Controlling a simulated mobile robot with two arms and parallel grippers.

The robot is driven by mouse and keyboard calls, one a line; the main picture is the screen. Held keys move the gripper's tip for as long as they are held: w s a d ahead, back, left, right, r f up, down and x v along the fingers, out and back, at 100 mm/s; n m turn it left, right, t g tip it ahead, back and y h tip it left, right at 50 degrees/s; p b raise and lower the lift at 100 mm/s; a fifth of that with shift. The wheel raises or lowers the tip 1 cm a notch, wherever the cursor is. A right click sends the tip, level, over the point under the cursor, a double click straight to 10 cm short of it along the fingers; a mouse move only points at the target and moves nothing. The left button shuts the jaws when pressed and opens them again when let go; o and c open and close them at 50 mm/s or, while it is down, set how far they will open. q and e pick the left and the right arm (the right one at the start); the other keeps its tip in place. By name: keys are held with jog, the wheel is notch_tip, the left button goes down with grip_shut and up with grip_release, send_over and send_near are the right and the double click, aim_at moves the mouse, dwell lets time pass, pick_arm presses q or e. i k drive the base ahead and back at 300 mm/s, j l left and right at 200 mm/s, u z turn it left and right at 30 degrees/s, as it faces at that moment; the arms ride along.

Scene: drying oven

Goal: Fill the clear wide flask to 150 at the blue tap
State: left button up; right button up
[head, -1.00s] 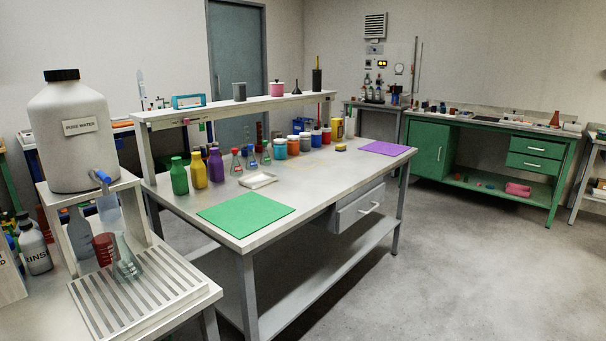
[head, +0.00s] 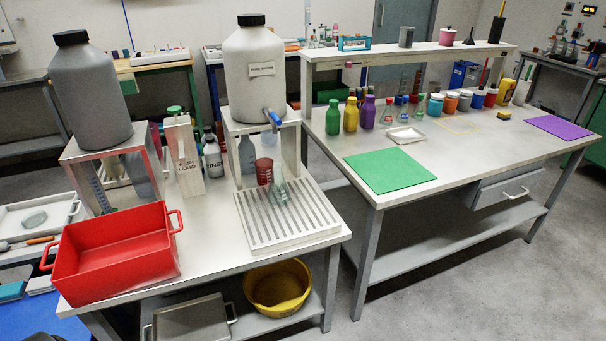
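A clear conical flask (head: 280,191) stands upright on the slatted drain rack (head: 250,240), a little in front of a red beaker (head: 264,172). It looks empty, but its graduation marks are too small to read. The blue tap (head: 272,117) sticks out low on the front of the white PURE WATER container (head: 251,80), above and behind the flask. The container stands on a white raised stand (head: 231,124). Neither of my grippers is in view.
A grey bottle (head: 247,155) stands under the stand. To the left are a RINSE bottle (head: 212,160), a dark grey container (head: 92,95) and a red bin (head: 117,255). A yellow bowl (head: 278,288) sits on the lower shelf. Open floor lies at front right.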

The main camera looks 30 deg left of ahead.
aim_at(270, 112)
jog(key=i+j+u, duration=0.15)
jog(key=j, duration=0.25)
jog(key=i+j+u, duration=0.15)
jog(key=j, duration=0.2)
jog(key=i+j+u, duration=0.15)
jog(key=j, duration=0.2)
